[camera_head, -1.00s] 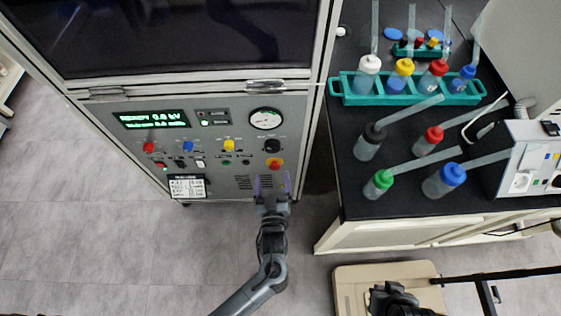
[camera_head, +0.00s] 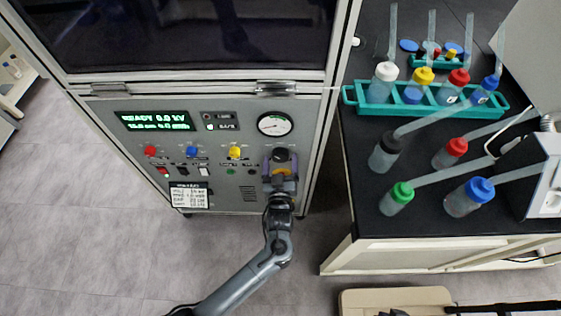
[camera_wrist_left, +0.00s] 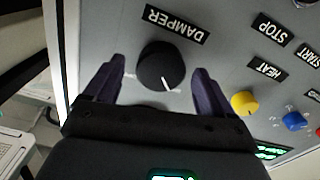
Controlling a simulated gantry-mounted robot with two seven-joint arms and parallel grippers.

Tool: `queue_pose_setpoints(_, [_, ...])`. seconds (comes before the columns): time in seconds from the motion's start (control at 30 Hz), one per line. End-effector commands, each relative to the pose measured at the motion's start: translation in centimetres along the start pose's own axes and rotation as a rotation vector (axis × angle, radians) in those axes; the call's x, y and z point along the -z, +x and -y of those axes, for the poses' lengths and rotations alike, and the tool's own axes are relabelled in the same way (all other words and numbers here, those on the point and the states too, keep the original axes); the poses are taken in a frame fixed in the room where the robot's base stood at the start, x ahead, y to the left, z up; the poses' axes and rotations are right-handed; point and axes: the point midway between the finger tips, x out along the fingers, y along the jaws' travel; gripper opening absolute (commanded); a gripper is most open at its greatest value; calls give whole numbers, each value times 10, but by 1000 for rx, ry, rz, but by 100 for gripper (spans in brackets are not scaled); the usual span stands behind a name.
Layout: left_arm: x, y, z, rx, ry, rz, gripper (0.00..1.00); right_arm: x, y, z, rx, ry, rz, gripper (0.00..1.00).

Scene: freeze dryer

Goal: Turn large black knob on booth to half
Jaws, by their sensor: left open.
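The booth's grey control panel (camera_head: 210,165) fills the lower front of the cabinet in the head view. The large black knob (camera_head: 283,154) is at its right side, below the round gauge. In the left wrist view the black knob (camera_wrist_left: 161,66) sits beside a DAMPER label (camera_wrist_left: 176,25) and bears a white pointer line. My left gripper (camera_head: 281,164) is open in front of the knob. In the wrist view its purple fingers (camera_wrist_left: 157,82) stand on either side of the knob, with visible gaps. My right gripper is not seen in the frames now.
Yellow (camera_head: 235,152), blue (camera_head: 191,151) and red (camera_head: 150,150) knobs lie left on the panel. A round gauge (camera_head: 275,124) is above the black knob. A black bench (camera_head: 430,215) with several bottles stands to the right.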

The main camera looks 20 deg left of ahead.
Motion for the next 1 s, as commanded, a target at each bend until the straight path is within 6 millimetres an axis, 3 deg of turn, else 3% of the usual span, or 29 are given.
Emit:
queue_pose_setpoints(0.2, [0, 11, 0, 0, 1, 0, 84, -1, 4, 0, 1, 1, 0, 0])
queue_pose_setpoints(0.47, [0, 12, 0, 0, 1, 0, 84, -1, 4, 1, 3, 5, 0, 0])
queue_pose_setpoints(0.83, [0, 11, 0, 1, 1, 0, 29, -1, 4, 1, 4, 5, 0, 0])
queue_pose_setpoints(1.0, [1, 11, 0, 1, 8, 0, 28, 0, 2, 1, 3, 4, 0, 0])
